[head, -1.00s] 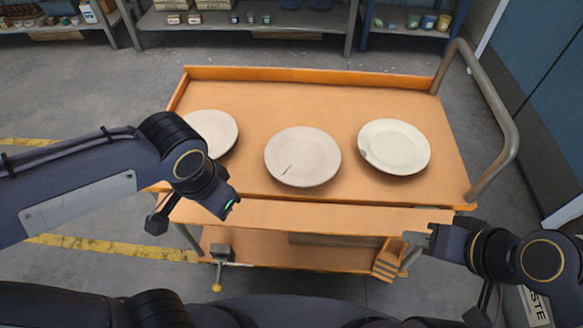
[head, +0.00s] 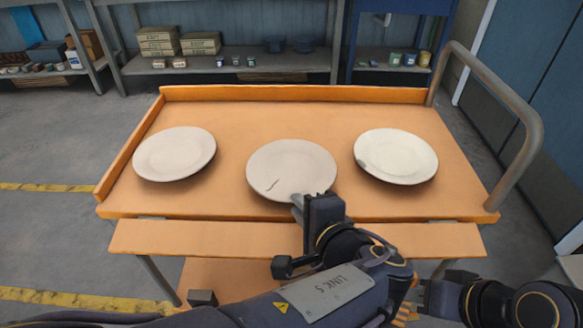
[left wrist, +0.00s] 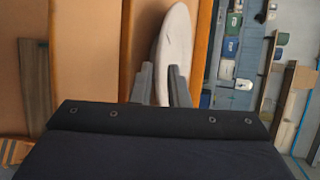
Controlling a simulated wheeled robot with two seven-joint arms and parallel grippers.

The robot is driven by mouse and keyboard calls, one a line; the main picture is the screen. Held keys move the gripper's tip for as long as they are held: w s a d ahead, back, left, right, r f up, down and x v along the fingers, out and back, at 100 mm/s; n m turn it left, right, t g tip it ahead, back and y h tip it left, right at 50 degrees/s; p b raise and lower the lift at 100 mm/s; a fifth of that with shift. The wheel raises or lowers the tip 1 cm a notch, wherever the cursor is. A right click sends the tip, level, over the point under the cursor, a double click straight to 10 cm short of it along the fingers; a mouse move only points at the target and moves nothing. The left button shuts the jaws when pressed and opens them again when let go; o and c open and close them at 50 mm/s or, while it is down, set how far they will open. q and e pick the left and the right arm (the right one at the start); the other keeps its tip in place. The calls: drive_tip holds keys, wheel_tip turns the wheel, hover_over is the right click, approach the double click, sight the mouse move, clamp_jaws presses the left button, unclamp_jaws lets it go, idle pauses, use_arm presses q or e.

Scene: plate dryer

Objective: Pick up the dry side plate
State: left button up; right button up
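Three pale plates lie in a row on the orange cart top: a plain left plate (head: 174,153), a middle plate (head: 285,168) with a dark crack-like line, and a right plate (head: 397,156) with a grey chip-like mark on its rim. I cannot tell which is dry. My left gripper (head: 298,206) is at the front rim of the middle plate. In the left wrist view, the plate (left wrist: 177,45) shows nearly edge-on, its rim between the fingers (left wrist: 161,88); whether they clamp it is unclear. My right gripper (head: 416,296) is low at the right, its fingers unclear.
The cart (head: 300,239) has a raised back lip and a grey tubular handle (head: 515,110) at the right. Shelves with boxes (head: 172,41) and pots stand behind. Bare deck lies between and behind the plates.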

use_arm(q)
drive_tip(key=b+x, duration=0.1)
drive_tip(key=x, duration=0.3)
drive_tip(key=shift+w+f, duration=0.2)
drive_tip(key=shift+c, duration=0.3)
clamp_jaws()
drive_tip(key=shift+r, duration=0.2)
